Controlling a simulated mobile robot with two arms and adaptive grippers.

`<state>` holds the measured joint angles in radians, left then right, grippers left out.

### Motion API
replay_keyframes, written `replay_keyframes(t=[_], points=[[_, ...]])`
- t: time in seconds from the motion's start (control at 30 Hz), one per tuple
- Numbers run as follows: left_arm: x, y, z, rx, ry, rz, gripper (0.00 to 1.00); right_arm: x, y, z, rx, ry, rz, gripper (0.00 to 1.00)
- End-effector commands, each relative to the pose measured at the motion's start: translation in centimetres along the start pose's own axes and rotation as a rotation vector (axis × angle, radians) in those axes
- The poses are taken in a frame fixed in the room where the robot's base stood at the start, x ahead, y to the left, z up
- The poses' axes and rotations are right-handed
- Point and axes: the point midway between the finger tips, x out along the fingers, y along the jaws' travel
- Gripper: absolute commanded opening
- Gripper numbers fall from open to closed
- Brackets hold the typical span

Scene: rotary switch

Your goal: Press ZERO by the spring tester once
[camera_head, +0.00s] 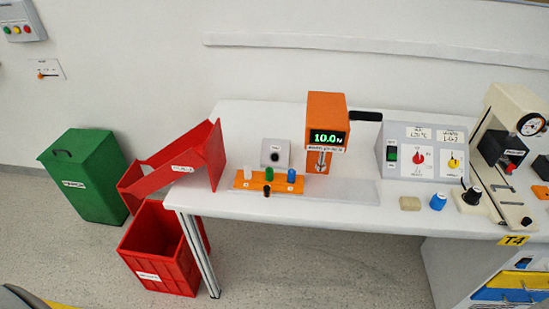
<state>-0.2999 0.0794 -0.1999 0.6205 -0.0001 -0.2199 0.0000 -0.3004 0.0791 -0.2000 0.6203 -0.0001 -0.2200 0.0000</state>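The orange spring tester (327,108) stands on the white table, with a black lever at its upper right. Its display (327,137) reads about 10.0 in green, and a metal plunger hangs beneath. Just left of it is a small grey box (275,147) with a dark round button (274,157). The small label above that button is too small to read, so I cannot tell for sure that it says ZERO. Nothing touches the button. Neither of my grippers is in view.
An orange block (243,184) holding white, green and blue pieces stands in front of the grey box. A red chute (160,177) is at the table's left end, above a red crate (150,272). A switch panel (404,169) stands right of the tester. The front table strip is mostly clear.

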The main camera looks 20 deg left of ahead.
Motion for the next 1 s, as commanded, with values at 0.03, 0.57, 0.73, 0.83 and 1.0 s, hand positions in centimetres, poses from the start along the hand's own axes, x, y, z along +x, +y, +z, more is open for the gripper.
replay_keyframes(t=[0.03,0.57,0.73,0.83,1.0], points=[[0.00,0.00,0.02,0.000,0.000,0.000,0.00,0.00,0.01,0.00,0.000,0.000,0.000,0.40],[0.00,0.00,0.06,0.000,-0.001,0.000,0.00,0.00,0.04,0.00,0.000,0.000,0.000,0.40],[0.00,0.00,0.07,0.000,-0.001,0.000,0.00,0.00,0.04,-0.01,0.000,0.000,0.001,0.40],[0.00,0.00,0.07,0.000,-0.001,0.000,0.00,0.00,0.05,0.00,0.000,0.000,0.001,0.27],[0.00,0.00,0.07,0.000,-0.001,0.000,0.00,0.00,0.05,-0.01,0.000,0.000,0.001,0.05]])
